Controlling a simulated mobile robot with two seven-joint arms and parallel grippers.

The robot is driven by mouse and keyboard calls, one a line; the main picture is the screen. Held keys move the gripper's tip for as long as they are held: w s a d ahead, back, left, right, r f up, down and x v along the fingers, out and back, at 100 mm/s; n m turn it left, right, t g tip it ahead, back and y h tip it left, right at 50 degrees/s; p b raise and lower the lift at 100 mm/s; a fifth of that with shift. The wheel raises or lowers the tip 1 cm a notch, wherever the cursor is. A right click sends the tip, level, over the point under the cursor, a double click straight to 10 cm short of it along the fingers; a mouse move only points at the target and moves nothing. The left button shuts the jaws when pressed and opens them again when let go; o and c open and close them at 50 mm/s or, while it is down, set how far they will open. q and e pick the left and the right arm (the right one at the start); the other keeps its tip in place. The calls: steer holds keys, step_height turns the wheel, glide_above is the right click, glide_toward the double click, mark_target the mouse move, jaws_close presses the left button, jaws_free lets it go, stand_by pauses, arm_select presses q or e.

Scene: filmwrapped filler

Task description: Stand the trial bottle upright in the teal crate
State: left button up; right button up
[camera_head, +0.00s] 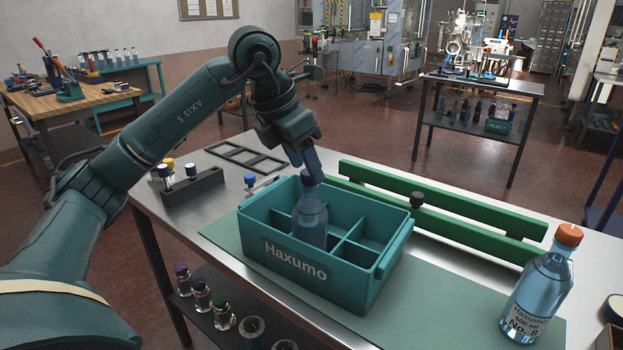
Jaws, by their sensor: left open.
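The teal crate (290,260), marked "Haxumo", stands on the table with dividers making several compartments. A clear bluish bottle (310,220) with a dark blue cap stands upright in a left-hand compartment; its base is hidden by the crate's front wall. My left gripper (308,168) points down at this bottle's cap from above and is open, its blue fingers close to the cap. Whether they touch it I cannot tell. Another bottle (537,292), with an orange cap and a label reading "500 ml No. 8", stands upright at the right. My right gripper is not in view.
A green rail (440,212) with a dark knob runs behind the crate. A dark rack (192,187) with small vials and a flat dark frame (245,158) lie to the left. A green mat (430,303) lies under the crate, bare between the crate and the orange-capped bottle.

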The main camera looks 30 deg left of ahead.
arm_select(q)
steer(key=v, duration=0.6)
steer(key=shift+r, duration=0.25)
steer(key=shift+s+a, duration=0.1)
steer(key=shift+s, duration=0.05)
